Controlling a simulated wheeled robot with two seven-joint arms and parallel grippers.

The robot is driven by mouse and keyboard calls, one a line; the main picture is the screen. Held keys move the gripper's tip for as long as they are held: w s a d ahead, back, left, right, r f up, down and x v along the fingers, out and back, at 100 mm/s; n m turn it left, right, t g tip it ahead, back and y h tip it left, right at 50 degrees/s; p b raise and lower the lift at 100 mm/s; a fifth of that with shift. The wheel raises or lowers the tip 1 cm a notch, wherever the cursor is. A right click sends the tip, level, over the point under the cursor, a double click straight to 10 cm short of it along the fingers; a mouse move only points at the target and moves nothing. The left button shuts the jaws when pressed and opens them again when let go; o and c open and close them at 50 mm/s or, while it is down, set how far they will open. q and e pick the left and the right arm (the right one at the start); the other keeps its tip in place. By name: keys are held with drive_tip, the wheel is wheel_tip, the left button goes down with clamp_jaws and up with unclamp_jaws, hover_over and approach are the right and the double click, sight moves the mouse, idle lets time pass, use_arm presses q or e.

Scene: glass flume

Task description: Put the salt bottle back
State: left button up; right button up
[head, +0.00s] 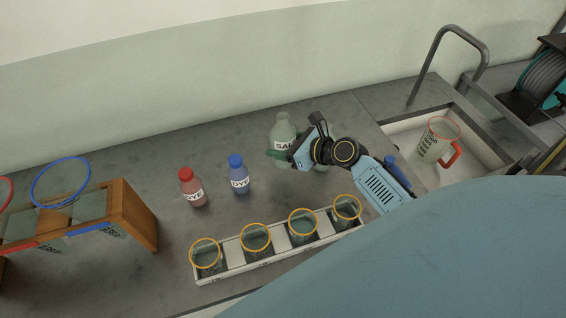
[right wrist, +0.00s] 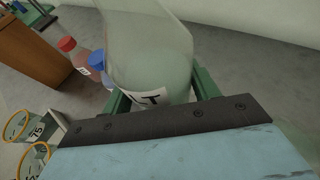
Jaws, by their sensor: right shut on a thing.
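The salt bottle (head: 283,126) is a clear, pale bottle with a white label, upright at the back of the grey counter. My right gripper (head: 281,157) reaches it from the right, and its green fingers are shut around the bottle's lower part. In the right wrist view the bottle (right wrist: 152,50) stands between the green fingers (right wrist: 160,100), with part of its label showing. I cannot tell whether its base touches the counter. My left gripper is in neither view.
A red dye bottle (head: 192,188) and a blue dye bottle (head: 238,175) stand left of the salt bottle. A white rack (head: 232,243) with several orange-rimmed beakers lies in front. A wooden stand (head: 134,212) is at left. A sink (head: 405,137) with a jug (head: 436,139) is at right.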

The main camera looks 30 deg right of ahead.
wheel_tip(320, 180, down, 4)
drive_tip(key=shift+r+b, duration=0.1)
drive_tip(key=shift+b, duration=0.5)
drive_tip(key=shift+f+b, duration=0.7)
drive_tip(key=shift+f, duration=0.95)
drive_tip(key=shift+f, duration=0.15)
drive_tip(key=o, duration=1)
drive_tip(key=shift+s+r, duration=0.15)
drive_tip(key=shift+r, duration=0.1)
drive_tip(key=v, duration=1.1)
drive_tip(key=shift+s+d+p, duration=0.2)
drive_tip(key=shift+s+p, duration=0.05)
drive_tip(key=shift+p, duration=0.2)
